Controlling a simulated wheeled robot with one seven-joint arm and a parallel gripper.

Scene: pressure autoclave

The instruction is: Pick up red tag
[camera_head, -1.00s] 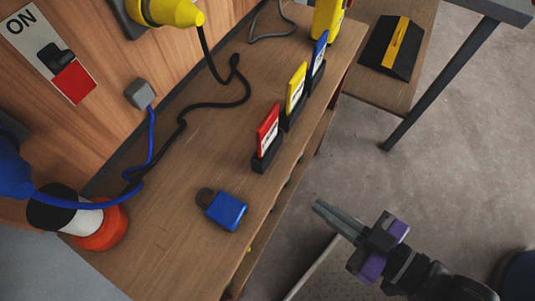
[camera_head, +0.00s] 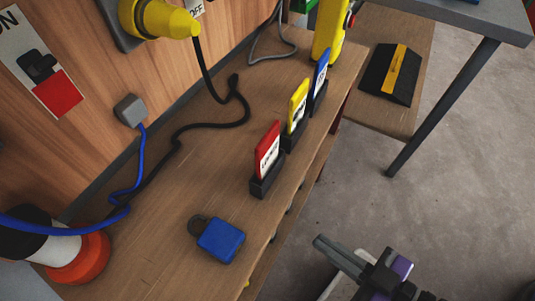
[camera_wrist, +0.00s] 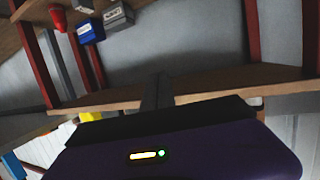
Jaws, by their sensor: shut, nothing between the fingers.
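The red tag (camera_head: 267,148) stands upright in a black holder (camera_head: 268,180) on the wooden shelf, in the head view. It is the nearest of three tags in a row. My gripper (camera_head: 322,244) is at the lower right in the head view, off the shelf's front edge and over the floor. It is to the right of and below the red tag in the picture, well apart from it. The fingers are together and hold nothing. In the wrist view the fingers (camera_wrist: 157,92) point toward shelving, and I cannot make out the red tag there.
A yellow tag (camera_head: 298,105) and a blue tag (camera_head: 321,75) stand behind the red one. A blue padlock (camera_head: 220,240) lies nearer on the shelf (camera_head: 175,220). Black and blue cables run along the wall. A table leg (camera_head: 440,110) stands at the right.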

